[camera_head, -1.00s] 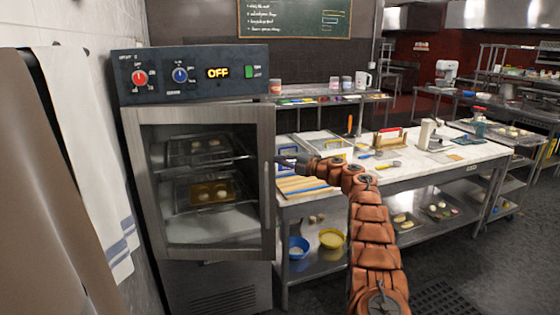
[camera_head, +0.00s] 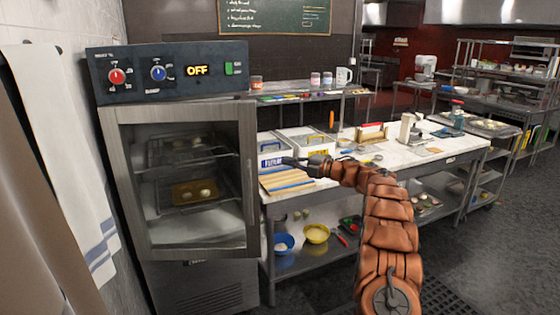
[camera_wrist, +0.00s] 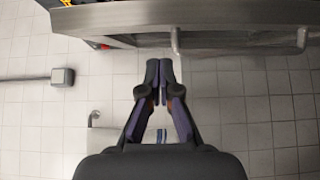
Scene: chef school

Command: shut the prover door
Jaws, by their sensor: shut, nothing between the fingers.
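The prover (camera_head: 215,300) is a steel cabinet at the left of the head view, with a dark control panel (camera_head: 130,88) on top. Its glass door (camera_head: 125,190) has a steel frame and lies in or close to the cabinet front. Its right edge sticks out slightly past the panel, and I cannot tell if it is fully shut. Trays with dough show through the glass. My gripper (camera_head: 288,161) is just right of the door's edge, apart from it in the picture. In the wrist view the fingers (camera_wrist: 164,68) are together and empty, below a steel edge and bar.
A steel worktable (camera_head: 400,158) with boxes and tools stands right of the prover, behind my gripper. A towel (camera_head: 62,150) hangs on the left wall. Bowls (camera_head: 316,234) sit on the lower shelf. Open floor lies at the right front.

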